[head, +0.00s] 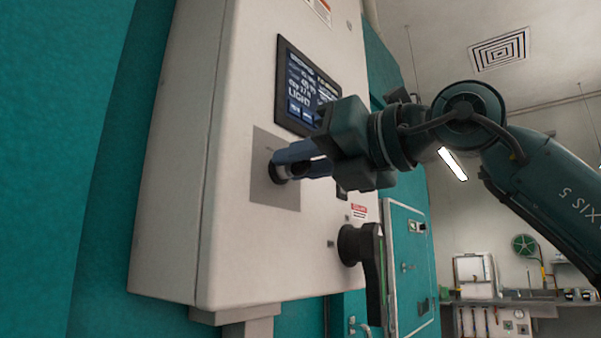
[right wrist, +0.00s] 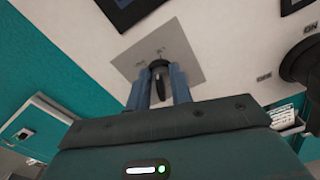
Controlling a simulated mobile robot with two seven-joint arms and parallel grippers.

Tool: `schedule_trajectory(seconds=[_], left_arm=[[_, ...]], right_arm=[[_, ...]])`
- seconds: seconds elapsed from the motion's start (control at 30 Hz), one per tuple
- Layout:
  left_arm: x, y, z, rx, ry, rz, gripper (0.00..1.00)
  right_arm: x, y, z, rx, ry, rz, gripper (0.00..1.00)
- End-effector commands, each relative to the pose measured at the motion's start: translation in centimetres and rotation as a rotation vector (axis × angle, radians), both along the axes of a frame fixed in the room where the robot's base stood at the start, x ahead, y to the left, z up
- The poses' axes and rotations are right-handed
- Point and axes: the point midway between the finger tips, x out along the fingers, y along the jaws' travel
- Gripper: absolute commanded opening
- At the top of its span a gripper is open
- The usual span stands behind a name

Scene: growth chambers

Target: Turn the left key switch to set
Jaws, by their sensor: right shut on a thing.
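The key switch (head: 274,174) is a dark round lock on a grey plate (head: 262,192) on the white control box. In the right wrist view the switch (right wrist: 159,64) has a dark key (right wrist: 157,88) standing out between the blue fingers. My right gripper (head: 284,166) reaches in from the right and is shut on the key, its fingertips close to the plate. The fingers cover part of the switch in the head view. Marks on the plate (right wrist: 183,58) are too small to read. My left gripper is not in view.
A display screen (head: 306,88) sits above the plate on the control box (head: 232,235). A large black rotary handle (head: 373,262) juts out below and to the right of the plate. Teal walls and a chamber door (head: 404,300) stand behind.

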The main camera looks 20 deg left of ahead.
Motion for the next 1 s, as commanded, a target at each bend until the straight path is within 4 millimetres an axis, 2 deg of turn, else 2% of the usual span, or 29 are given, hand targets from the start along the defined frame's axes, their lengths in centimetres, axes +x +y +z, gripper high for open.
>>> schedule_trajectory(seconds=[0.4,0.93,0.97,1.0], left_arm=[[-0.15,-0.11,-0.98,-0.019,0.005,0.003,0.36],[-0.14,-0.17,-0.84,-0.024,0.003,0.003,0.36],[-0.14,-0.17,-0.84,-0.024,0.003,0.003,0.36],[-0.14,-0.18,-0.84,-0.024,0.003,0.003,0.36]], right_arm=[[0.08,-0.07,0.05,0.066,0.171,0.0,0.0],[0.12,-0.11,0.14,0.076,0.194,-0.001,0.0],[0.12,-0.11,0.13,0.076,0.194,-0.001,0.22],[0.12,-0.11,0.14,0.076,0.194,-0.001,0.26]])
